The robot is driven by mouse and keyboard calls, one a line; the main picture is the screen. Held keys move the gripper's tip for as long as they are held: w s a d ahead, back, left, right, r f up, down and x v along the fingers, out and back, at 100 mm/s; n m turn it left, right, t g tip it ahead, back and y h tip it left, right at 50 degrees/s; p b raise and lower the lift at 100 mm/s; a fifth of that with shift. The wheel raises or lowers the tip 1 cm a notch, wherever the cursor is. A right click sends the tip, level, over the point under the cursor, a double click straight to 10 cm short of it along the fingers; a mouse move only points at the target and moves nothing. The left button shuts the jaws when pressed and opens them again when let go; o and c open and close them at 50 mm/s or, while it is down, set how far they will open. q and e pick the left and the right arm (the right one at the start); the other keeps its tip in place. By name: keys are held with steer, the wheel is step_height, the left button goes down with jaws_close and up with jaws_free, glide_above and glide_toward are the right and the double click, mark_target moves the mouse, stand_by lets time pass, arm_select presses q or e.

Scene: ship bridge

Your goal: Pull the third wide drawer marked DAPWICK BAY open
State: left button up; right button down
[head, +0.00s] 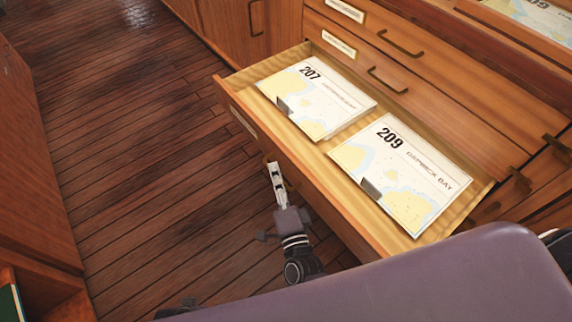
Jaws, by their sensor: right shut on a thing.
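The wide drawer (345,219) below two closed drawers is pulled well out of the wooden cabinet. A pale label strip (243,122) is on its front, too small to read here. Inside lie a chart numbered 207 (335,104) and a chart numbered 209 (420,192), whose title looks like DAPWICK BAY. My right gripper (276,172) is at the drawer's front, shut on its handle (291,187), which is mostly hidden behind the gripper. My left gripper is not in view.
The closed drawers above have labels (338,43) and dark handles (387,80). More dark handles (520,180) stick out at the right. Another chart (535,18) lies on the cabinet top. The wooden floor (130,150) left of the drawer is clear, with a wooden unit (30,190) at the left edge.

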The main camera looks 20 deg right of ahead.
steer(key=shift+s+a, duration=0.15)
steer(key=shift+a, duration=0.1)
steer(key=c, duration=2.1)
jaws_free()
steer(key=s, duration=0.8)
steer(key=s+f, duration=0.1)
steer(key=s, duration=0.3)
